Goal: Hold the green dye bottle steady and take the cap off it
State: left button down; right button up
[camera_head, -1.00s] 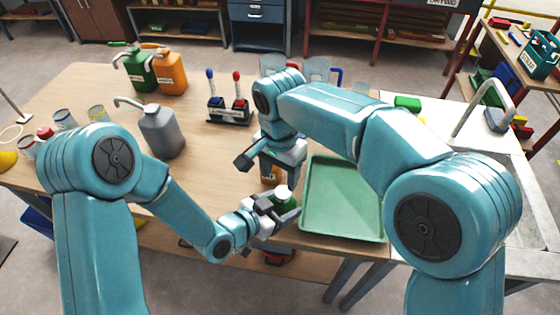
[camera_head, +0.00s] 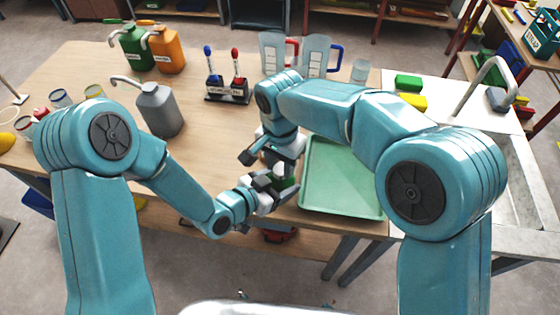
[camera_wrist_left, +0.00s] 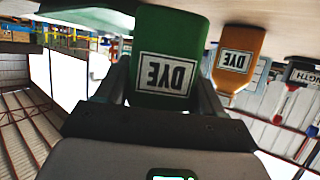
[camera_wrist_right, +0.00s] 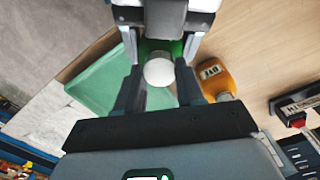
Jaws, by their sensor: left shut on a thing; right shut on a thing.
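The green dye bottle (camera_wrist_left: 166,65) is between the fingers of my left gripper (camera_wrist_left: 160,88), shut on its body, with the DYE label upside down in the left wrist view. In the head view, a little of the bottle (camera_head: 291,184) shows at the table's front edge, mostly hidden by the grippers. The white cap (camera_wrist_right: 158,72) is between the fingers of my right gripper (camera_wrist_right: 158,88), which is shut on it from above. Green shows just behind the cap; I cannot tell whether it is still seated on the bottle.
An orange dye bottle (camera_wrist_right: 216,80) stands close by. A green tray (camera_head: 342,185) lies to the right of the grippers. A grey spouted bottle (camera_head: 159,110), a labelled rack (camera_head: 228,92) and two jugs (camera_head: 313,55) stand farther back. The middle of the table is clear.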

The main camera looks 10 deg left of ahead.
jog(key=n, duration=0.5)
jog(key=shift+a+n, duration=0.4)
grip_shut()
jog(key=n, duration=0.5)
jog(key=shift+s+r, duration=0.15)
jog(key=n, duration=0.5)
jog(key=shift+d, duration=0.1)
jog(key=n, duration=0.8)
jog(key=shift+s+d, duration=0.1)
jog(key=shift+d, duration=0.1)
jog(key=n, duration=0.5)
jog(key=shift+n, duration=0.4)
jog(key=n, duration=0.5)
jog(key=shift+d, duration=0.15)
jog(key=n, duration=0.2)
jog(key=shift+w+n, duration=0.2)
jog(key=shift+n, duration=0.2)
jog(key=n, duration=0.5)
jog(key=shift+w, duration=0.1)
jog(key=n, duration=0.5)
jog(key=shift+w+d, duration=0.1)
jog(key=shift+w, duration=0.1)
